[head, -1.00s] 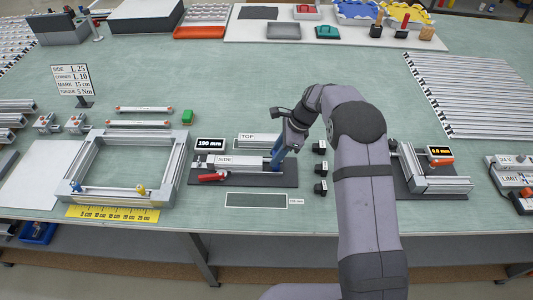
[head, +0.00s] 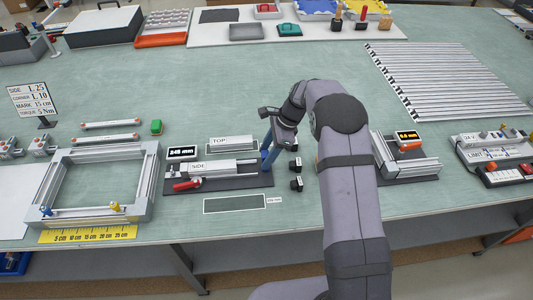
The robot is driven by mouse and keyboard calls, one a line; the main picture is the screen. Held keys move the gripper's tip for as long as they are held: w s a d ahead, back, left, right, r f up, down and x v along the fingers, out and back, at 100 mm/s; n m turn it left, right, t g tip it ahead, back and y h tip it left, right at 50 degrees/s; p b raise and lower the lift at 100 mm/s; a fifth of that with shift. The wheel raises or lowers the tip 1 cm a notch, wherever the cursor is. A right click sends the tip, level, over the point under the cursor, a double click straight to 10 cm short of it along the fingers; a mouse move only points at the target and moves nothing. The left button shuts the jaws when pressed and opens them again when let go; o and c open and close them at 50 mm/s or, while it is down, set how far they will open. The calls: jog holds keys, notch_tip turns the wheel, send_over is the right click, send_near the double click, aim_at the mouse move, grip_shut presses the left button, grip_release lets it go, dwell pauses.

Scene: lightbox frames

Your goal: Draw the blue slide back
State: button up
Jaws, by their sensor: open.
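The blue slide (head: 267,158) is at the right end of a dark-based fixture (head: 240,184) with a silver bar labelled SIDE (head: 210,168). My gripper (head: 269,148) points down at the slide's upright blue part. Its jaws are open; the fingertips are small and partly hidden, so I cannot tell whether they touch the slide. The small display (head: 182,153) behind the fixture reads about 245 mm. A red-handled clamp (head: 186,185) sits at the fixture's front left.
Several black knobs (head: 295,165) stand just right of the fixture. A square aluminium frame (head: 60,185) lies left. A dark marked strip (head: 235,204) lies in front. The green mat behind is mostly clear.

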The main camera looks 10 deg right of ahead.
jog(key=b+v, duration=0.2)
jog(key=v, duration=0.5)
jog(key=shift+d+r, duration=0.15)
jog(key=shift+d, duration=0.05)
dwell(0.3)
jog(key=s+d+n+h, duration=0.2)
jog(key=s+n, duration=0.7)
jog(key=s, duration=0.6)
jog(key=s+d+f+n+h, duration=0.1)
jog(key=s+d+n+h, duration=0.1)
jog(key=s+n, duration=0.7)
jog(key=s+d, duration=0.1)
jog(key=s, duration=0.5)
jog(key=shift+s+f, duration=0.15)
jog(key=shift+f, duration=0.15)
